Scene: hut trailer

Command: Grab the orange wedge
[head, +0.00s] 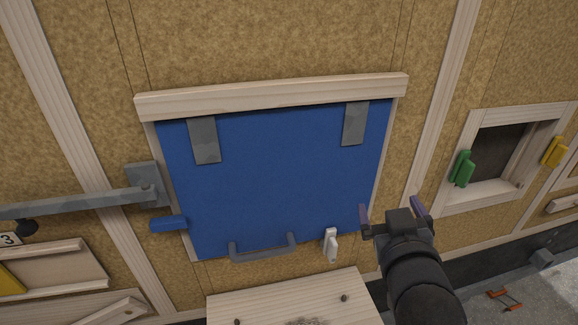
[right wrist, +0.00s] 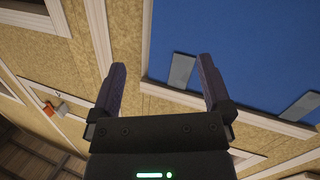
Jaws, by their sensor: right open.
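My right gripper (head: 393,213) is open and empty, in front of the lower right edge of a blue panel. Its two purple fingers also show spread apart in the right wrist view (right wrist: 162,75). A small orange-red piece (right wrist: 47,108) is at the left of the right wrist view, by the wall, well away from the fingers. It is too small to tell if it is a wedge. In the head view, a yellow block (head: 554,151) and a green block (head: 462,168) sit on either side of a window opening. My left gripper is not in view.
A wooden shelf (head: 285,293) juts out below. A grey bar (head: 80,202) extends left. An orange-and-dark object (head: 505,300) lies on the floor.

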